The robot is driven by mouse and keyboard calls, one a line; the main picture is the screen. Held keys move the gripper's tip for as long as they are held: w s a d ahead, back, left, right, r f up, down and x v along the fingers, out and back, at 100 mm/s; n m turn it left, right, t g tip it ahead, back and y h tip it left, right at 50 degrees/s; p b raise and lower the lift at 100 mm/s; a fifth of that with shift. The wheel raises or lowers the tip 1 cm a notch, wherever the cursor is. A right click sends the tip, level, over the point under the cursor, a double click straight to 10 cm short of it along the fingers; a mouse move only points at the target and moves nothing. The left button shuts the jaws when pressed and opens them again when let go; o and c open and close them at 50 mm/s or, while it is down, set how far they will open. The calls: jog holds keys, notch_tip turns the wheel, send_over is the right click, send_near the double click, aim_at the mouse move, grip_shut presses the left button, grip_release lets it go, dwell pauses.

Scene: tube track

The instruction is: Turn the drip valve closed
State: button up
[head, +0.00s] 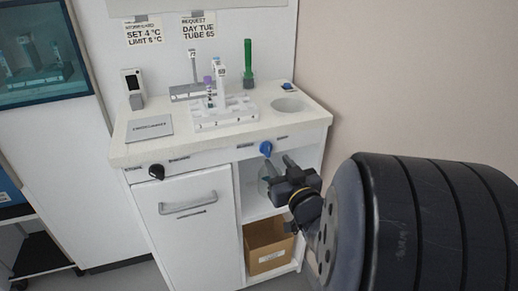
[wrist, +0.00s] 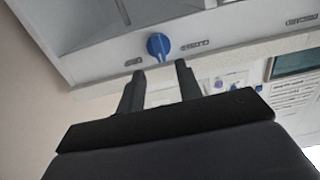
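A blue knob (head: 266,148), which looks like the drip valve, is on the front panel of the white bench, below the round basin. It also shows in the wrist view (wrist: 158,46), with a lighter ridge across its face. Labels sit on both sides of it; I cannot read them. My gripper (head: 279,164) is open and empty, just in front of and slightly below the knob in the head view. In the wrist view the two fingertips (wrist: 160,70) straddle the line to the knob, with a small gap left. They do not appear to touch it.
A black knob (head: 156,171) is on the panel's left, above a cabinet door (head: 190,215). The counter holds a white tube rack (head: 225,122), a green tube (head: 248,62) and a round basin (head: 288,104). An open shelf with a cardboard box (head: 268,247) is below the blue knob.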

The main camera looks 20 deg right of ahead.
aim_at(269, 150)
jog(key=w, duration=0.5)
jog(key=shift+w+d+b, duration=0.25)
jog(key=shift+w+b, duration=0.05)
jog(key=shift+w, duration=0.05)
jog(key=shift+c, duration=0.4)
grip_shut()
